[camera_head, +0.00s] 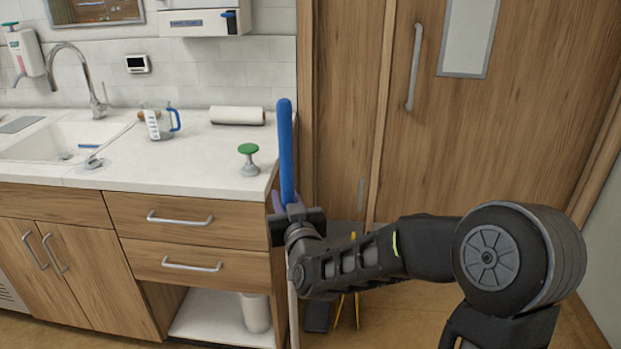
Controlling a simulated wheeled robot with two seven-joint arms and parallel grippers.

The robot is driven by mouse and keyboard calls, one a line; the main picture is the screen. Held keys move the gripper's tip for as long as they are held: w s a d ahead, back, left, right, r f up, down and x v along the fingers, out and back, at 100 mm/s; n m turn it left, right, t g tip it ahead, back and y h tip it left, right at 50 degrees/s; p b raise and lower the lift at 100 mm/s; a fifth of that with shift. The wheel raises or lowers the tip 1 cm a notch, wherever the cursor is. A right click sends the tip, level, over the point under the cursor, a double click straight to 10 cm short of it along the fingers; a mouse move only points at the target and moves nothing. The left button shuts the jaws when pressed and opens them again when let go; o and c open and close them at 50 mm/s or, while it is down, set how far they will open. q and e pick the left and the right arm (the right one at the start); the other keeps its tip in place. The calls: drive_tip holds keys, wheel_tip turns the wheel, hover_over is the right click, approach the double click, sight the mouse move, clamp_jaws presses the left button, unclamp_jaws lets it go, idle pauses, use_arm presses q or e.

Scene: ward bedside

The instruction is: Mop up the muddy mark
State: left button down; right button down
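A mop handle with a long blue grip (286,150) stands nearly upright beside the right end of the counter. A pale pole (293,310) continues below the gripper and runs out of the bottom of the view. My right gripper (287,205), on the arm coming in from the right, is shut around the lower part of the blue grip. The mop's head is out of view. No muddy mark shows in this view. My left gripper is not in view.
A white counter (190,182) with wooden drawers and a sink (62,142) fills the left. A wooden door (520,150) is behind. Yellow legs (357,308) show below my arm.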

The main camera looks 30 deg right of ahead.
drive_tip(key=a+f+n+y+p, duration=0.3)
drive_tip(key=a+f+p, duration=0.3)
drive_tip(key=a, duration=0.6)
drive_tip(key=shift+s+a+f+t+y+p, duration=0.3)
drive_tip(key=shift+f+y, duration=0.2)
drive_tip(key=shift+y, duration=0.3)
